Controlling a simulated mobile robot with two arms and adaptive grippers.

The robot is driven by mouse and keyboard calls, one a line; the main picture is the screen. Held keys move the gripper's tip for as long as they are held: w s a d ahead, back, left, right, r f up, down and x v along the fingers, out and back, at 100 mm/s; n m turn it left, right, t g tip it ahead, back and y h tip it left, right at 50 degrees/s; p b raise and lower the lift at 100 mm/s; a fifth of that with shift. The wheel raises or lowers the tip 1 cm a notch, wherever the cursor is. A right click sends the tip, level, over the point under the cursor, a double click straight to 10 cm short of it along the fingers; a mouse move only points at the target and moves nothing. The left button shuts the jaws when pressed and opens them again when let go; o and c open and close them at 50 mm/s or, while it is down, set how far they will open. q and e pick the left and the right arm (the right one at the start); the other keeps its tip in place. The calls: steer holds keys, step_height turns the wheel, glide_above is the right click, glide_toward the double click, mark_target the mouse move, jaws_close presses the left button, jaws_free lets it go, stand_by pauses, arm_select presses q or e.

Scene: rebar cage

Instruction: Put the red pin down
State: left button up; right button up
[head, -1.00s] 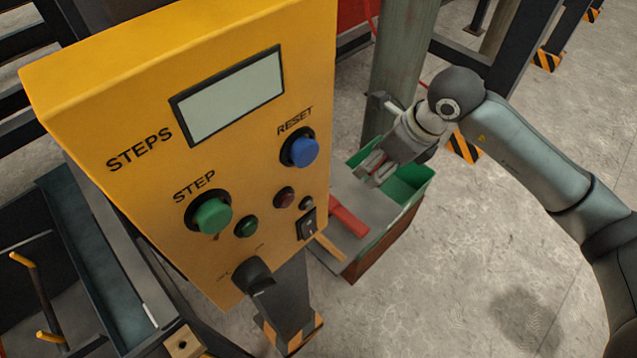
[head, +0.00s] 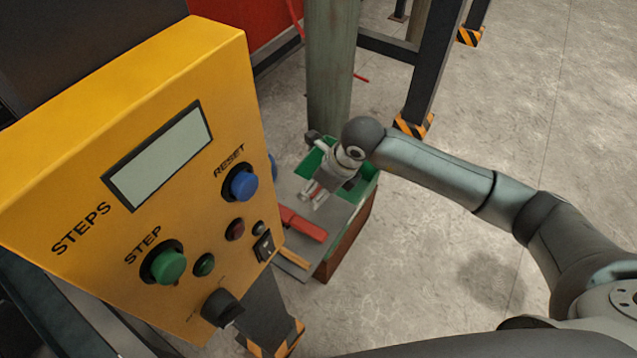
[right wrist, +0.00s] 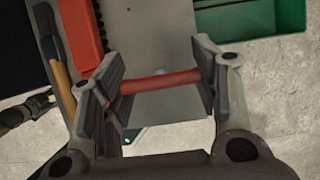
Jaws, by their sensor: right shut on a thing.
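The red pin (right wrist: 158,82) lies crosswise between the fingers of my right gripper (right wrist: 160,85) in the right wrist view, touching both pads. My right gripper (head: 312,193) is shut on it over the grey surface (right wrist: 165,25) beside the green bin (head: 352,196). A small part of the pin shows between the fingers in the head view. The gap between the pin and the grey surface is hard to judge.
A red tool-like object (head: 303,224) and a wooden-handled tool (right wrist: 62,76) lie on the grey surface. The yellow control panel (head: 90,165) with buttons stands close on the left. A grey-green post (head: 330,75) rises behind the bin. Open floor lies right.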

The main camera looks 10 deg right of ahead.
steer(key=shift+f, duration=0.2)
steer(key=o, duration=1)
steer(key=shift+o, duration=0.2)
steer(key=shift+r, duration=0.15)
steer(key=shift+r, duration=0.2)
steer(key=b+v, duration=0.2)
steer(key=v, duration=0.9)
steer(key=shift+s+d+r+b, duration=0.15)
steer(key=shift+r+b, duration=0.15)
